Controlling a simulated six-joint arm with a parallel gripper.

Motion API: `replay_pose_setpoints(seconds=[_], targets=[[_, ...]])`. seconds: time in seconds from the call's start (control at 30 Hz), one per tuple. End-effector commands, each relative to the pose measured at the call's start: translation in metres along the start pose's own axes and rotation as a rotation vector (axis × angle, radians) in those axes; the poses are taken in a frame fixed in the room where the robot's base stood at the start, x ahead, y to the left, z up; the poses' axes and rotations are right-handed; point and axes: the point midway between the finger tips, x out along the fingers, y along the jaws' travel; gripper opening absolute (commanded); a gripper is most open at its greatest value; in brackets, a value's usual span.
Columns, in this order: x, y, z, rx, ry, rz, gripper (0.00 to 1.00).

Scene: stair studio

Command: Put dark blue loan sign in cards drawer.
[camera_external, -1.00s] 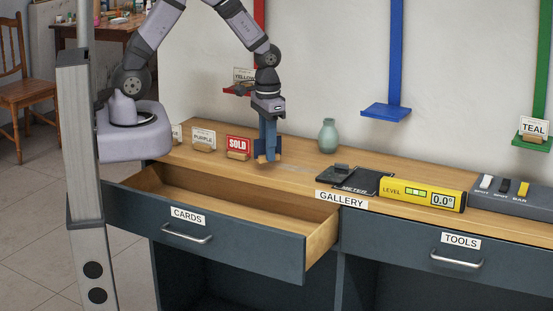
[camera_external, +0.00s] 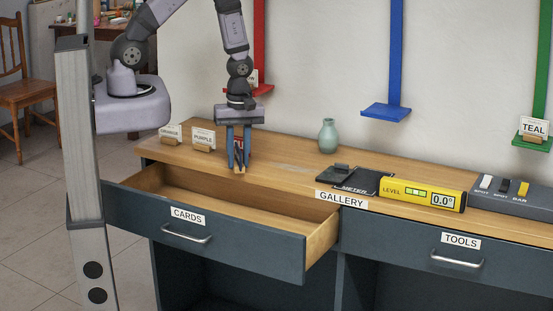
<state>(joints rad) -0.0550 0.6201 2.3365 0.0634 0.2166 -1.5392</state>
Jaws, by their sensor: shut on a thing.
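My gripper (camera_external: 239,163) points down above the front of the tabletop, just behind the open cards drawer (camera_external: 205,229). It is shut on the dark blue loan sign (camera_external: 240,161), which looks turned nearly edge-on, with a tan base at its lower end. Its lettering cannot be read and the fingers hide most of it. The cards drawer is pulled out, and its visible wooden inside is bare. The red SOLD sign (camera_external: 238,142) shows only as a narrow strip between the fingers, apparently behind them.
A green vase (camera_external: 328,136), a black meter (camera_external: 356,180) and a yellow level (camera_external: 422,193) are to the right. The tools drawer (camera_external: 460,256) is shut. Coloured wall shelves hang behind.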

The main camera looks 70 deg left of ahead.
Motion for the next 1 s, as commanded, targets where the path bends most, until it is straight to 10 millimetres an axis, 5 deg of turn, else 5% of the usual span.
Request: replay_pose_setpoints(seconds=[0.27,0.6,1.0], targets=[[0.007,-0.029,0.001,-0.356,-0.007,-0.01,0.0],[0.056,-0.069,0.002,-0.758,-0.022,0.014,0.0],[0.068,-0.079,0.001,-0.863,-0.023,0.026,0.0]])
